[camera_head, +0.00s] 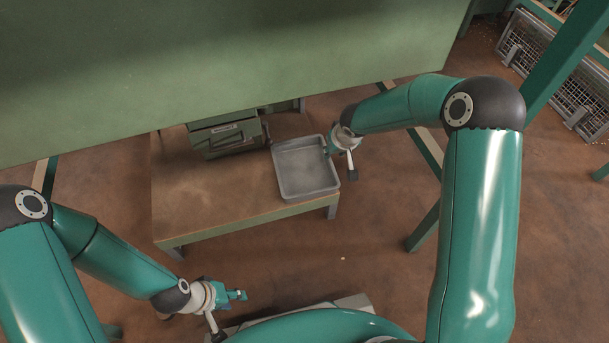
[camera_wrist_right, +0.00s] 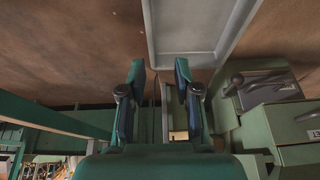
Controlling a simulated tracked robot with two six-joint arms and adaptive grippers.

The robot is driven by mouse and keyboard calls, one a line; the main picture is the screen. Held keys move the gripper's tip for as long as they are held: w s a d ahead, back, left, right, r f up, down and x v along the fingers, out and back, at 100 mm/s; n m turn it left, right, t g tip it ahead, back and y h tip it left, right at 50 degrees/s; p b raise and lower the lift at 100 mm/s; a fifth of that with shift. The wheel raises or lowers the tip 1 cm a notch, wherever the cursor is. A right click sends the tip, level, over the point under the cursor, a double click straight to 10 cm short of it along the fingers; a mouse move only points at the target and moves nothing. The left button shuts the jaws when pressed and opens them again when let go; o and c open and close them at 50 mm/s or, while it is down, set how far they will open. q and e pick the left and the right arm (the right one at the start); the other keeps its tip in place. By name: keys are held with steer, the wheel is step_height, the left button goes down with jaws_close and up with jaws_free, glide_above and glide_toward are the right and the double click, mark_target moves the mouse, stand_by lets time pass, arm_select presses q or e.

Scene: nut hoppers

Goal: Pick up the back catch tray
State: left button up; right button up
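A grey, shallow rectangular catch tray (camera_head: 303,172) lies on a low wooden bench. It looks empty. It is the only catch tray I can make out. My right gripper (camera_head: 328,148) is at the tray's right side, close to the rim. In the right wrist view, my right gripper (camera_wrist_right: 160,70) has its two fingers apart, and the tray's grey rim (camera_wrist_right: 185,60) shows just beyond the fingertips. I cannot tell whether they touch it. My left gripper (camera_head: 242,295) hangs low, off the front of the bench, with nothing visible in it; its finger gap is unclear.
The low bench (camera_head: 205,205) has bare wood left of the tray. A green metal box (camera_head: 228,137) stands behind-left of the tray. A big green panel (camera_head: 220,60) overhangs the back of the bench. Green posts stand at right, and wire crates (camera_head: 575,90) lie far right.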

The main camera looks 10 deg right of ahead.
steer(key=b, duration=0.1)
glide_toward(328, 161)
steer(key=x, duration=0.4)
steer(key=shift+s+a+f, duration=0.1)
steer(key=shift+a+f, duration=0.15)
steer(key=shift+f, duration=0.25)
steer(key=shift+w+f, duration=0.3)
steer(key=shift+f, duration=0.15)
steer(key=x, duration=0.2)
steer(key=p+x, duration=0.1)
steer(key=shift+w+d+f, duration=0.15)
steer(key=shift+d+f, duration=0.05)
steer(key=shift+d, duration=0.05)
steer(key=shift+w+f, duration=0.25)
steer(key=shift+f, duration=0.2)
arm_select(q)
steer(key=shift+a+f, duration=0.2)
steer(key=shift+f, duration=0.15)
arm_select(e)
jaws_close()
steer(key=shift+r, duration=0.1)
